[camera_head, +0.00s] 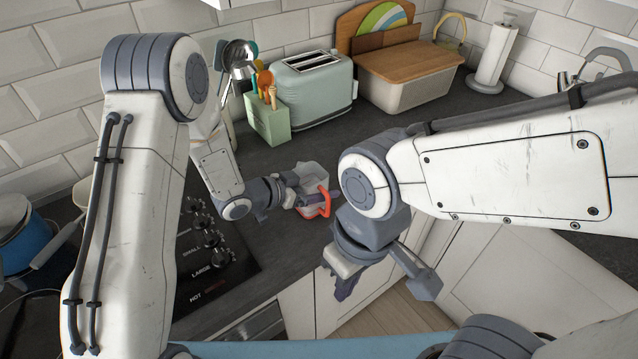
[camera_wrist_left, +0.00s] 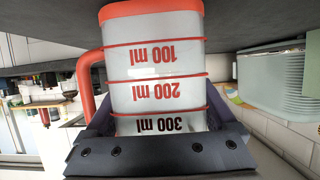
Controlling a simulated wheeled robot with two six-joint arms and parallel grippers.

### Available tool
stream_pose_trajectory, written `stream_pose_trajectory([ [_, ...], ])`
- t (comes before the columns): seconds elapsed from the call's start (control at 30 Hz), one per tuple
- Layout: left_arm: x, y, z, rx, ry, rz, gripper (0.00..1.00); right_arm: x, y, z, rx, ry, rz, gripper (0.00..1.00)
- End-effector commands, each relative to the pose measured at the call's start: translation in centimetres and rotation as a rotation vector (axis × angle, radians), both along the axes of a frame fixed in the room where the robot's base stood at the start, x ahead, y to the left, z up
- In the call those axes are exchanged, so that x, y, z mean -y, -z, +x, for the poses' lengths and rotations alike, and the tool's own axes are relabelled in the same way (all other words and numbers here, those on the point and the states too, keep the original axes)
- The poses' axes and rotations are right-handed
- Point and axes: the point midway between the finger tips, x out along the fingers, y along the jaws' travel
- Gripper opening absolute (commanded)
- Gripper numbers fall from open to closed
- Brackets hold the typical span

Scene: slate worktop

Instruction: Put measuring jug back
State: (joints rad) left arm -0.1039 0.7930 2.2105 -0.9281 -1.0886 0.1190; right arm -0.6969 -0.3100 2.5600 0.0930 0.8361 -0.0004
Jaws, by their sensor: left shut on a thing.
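The measuring jug (camera_head: 314,176) is a clear container with a red handle, on or just above the dark worktop near its front edge. In the left wrist view the jug (camera_wrist_left: 155,65) fills the middle, with red 100, 200 and 300 ml marks upside down in the picture and a red band at the top. My left gripper (camera_head: 299,194) is shut on the jug; its dark fingers (camera_wrist_left: 157,122) lie on both sides of it. My right gripper (camera_head: 346,282) hangs in front of the worktop, away from the jug; its finger gap is not clear.
Behind the jug stand a green utensil holder (camera_head: 268,122), a mint toaster (camera_head: 312,90) and a bread bin (camera_head: 410,82). A paper towel roll (camera_head: 494,60) is at the back right. The black hob (camera_head: 222,272) lies left, with a blue pot (camera_head: 22,240) beyond.

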Motion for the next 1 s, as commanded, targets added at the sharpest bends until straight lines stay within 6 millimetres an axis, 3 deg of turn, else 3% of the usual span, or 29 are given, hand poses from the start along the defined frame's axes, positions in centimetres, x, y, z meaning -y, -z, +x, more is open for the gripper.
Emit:
stream_pose_trajectory([
  [0.17,0.0,0.5,0.0,0.000,0.000,0.000,0.23,0.0,0.5,0.0,0.000,0.000,0.000,0.00],
  [0.2,0.0,0.3,0.0,0.000,0.000,0.000,1.00,0.0,0.3,0.0,0.000,0.000,0.000,0.00],
  [0.53,0.0,-0.3,0.0,0.000,0.000,0.000,1.00,0.0,-0.3,0.0,0.000,0.000,0.000,0.00],
  [1.0,-7.1,-3.5,-4.6,0.000,-0.006,0.000,1.00,0.0,1.1,0.0,0.000,0.000,0.000,0.00],
])
